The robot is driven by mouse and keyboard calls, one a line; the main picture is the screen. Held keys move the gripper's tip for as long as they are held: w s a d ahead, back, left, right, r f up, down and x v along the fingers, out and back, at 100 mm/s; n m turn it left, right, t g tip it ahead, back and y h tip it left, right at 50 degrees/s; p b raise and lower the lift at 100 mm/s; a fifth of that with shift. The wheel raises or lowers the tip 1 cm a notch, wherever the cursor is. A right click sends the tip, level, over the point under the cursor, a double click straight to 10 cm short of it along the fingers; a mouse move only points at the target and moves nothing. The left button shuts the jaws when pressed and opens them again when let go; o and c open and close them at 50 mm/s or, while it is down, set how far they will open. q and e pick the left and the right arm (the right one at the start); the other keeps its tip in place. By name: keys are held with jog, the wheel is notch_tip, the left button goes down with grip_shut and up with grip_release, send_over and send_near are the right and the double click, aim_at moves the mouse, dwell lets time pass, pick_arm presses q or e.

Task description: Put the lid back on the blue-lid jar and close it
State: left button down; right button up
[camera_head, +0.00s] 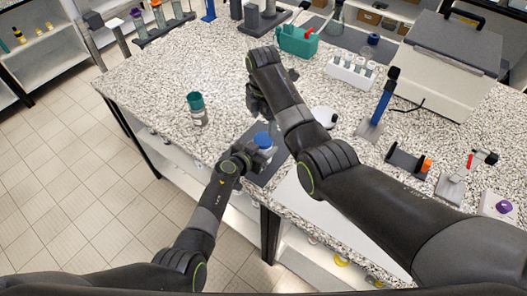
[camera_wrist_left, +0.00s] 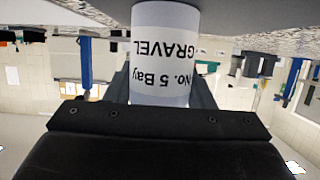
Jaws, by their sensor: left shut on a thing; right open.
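The blue-lid jar (camera_head: 267,153) stands on a dark mat near the table's front edge. Its blue lid (camera_head: 263,139) shows on top of it in the head view; I cannot tell whether it is fully closed. My left gripper (camera_head: 251,158) is shut on the jar from the left side. In the left wrist view the jar (camera_wrist_left: 165,50) is upside down, with a "No. 5 Bay GRAVEL" label, between the fingers; its top is hidden there. My right gripper (camera_head: 259,106) is open, beyond the jar and apart from it, partly hidden by its own arm.
A teal-lid jar (camera_head: 197,110) stands to the left. A teal basket (camera_head: 297,41), a white rack of jars (camera_head: 351,72) and a blue upright stand (camera_head: 383,100) are farther back. A large grey machine (camera_head: 445,65) stands at right.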

aim_at(263, 139)
jog(key=n, duration=0.4)
jog(key=shift+n, duration=0.3)
jog(key=shift+f, duration=4)
jog(key=c, duration=1)
jog(key=shift+m, duration=1.6)
